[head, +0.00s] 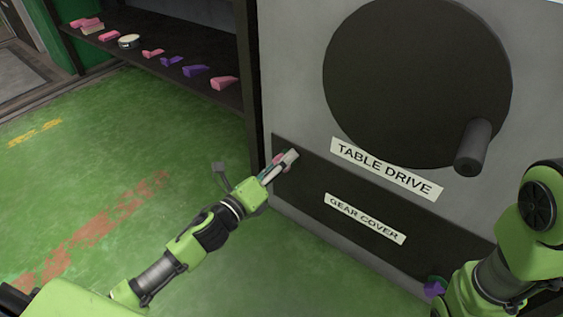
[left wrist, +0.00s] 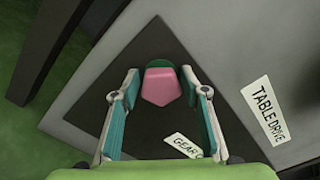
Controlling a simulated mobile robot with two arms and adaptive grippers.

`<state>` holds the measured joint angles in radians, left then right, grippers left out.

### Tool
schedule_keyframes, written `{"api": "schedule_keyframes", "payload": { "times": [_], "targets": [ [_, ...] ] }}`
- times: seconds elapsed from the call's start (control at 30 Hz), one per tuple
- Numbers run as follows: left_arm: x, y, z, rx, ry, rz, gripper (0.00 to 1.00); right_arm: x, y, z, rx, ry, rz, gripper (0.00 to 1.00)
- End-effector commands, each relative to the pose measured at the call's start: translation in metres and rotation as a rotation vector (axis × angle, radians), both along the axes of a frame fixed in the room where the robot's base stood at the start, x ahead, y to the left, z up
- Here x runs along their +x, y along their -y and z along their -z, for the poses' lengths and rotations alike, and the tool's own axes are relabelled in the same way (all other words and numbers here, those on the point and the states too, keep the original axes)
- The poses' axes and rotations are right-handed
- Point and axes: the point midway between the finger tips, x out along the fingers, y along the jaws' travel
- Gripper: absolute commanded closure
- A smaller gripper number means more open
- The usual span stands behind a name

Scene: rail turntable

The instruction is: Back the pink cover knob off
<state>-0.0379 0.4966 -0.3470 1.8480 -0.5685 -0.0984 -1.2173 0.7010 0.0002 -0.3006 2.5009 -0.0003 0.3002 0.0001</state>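The pink cover knob (left wrist: 161,87) sits on the dark gear cover (left wrist: 165,138) and shows between the two fingers of my left gripper (left wrist: 160,74) in the left wrist view. The fingers stand apart, one on each side of the knob, with narrow gaps visible. In the head view my left gripper (head: 287,160) is at the upper left end of the gear cover (head: 310,187) and hides most of the pink knob (head: 277,158). My right gripper is not in view.
A purple knob (head: 434,288) is at the cover's lower right end, next to my right arm. Above the cover is a large dark disc (head: 410,80) with a protruding handle (head: 473,147). A shelf (head: 180,80) with pink and purple pieces stands behind at left. Green floor lies open.

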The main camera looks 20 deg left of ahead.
Motion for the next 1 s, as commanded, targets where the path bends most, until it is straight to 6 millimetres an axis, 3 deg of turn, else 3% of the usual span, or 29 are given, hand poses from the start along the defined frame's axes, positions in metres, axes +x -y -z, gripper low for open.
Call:
{"api": "schedule_keyframes", "payload": {
  "times": [0.03,0.1,0.47,0.77,1.0],
  "targets": [
    [0.0,0.0,0.0,0.0,0.0,0.0,0.76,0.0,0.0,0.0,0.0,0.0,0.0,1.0],
    [0.0,0.0,0.0,0.0,0.0,0.0,0.87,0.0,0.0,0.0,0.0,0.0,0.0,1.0],
    [0.0,0.0,-0.001,-0.037,-0.014,-0.001,0.87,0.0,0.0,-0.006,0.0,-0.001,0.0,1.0],
    [0.0,0.0,-0.004,-0.217,-0.08,-0.002,0.87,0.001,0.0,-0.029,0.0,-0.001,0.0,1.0],
    [0.0,-0.001,-0.004,-0.427,-0.158,-0.004,0.87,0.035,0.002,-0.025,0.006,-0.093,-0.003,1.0]
  ]
}}
